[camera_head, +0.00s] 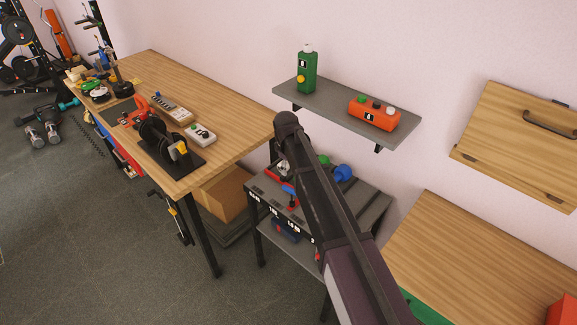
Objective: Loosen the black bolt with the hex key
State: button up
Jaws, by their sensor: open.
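I cannot make out the black bolt or the hex key for certain. A small grey stand (371,213) with white markings along its front edge stands in the middle, partly behind my arm. Small red and blue pieces (289,190) show on it, too small to identify. A blue round part (343,173) and a green part show at its back. My arm crosses the view from the lower right and bends above this stand. My gripper's fingers cannot be made out; the arm hides much of the area below the bend.
A long wooden workbench (230,128) at left holds a black machine (152,132), a white box (201,134) and tools. Another wooden table (470,255) is at right.

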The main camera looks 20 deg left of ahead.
aim_at(291, 189)
jog(key=shift+f, duration=0.2)
jog(key=f+b, duration=0.9)
jog(key=w+f+b, duration=0.1)
jog(key=f+b, duration=0.3)
jog(key=shift+w+d+f+b, duration=0.1)
jog(key=shift+d+f+b, duration=0.05)
jog(key=shift+b, duration=0.2)
dwell(0.4)
dwell(0.3)
grip_shut()
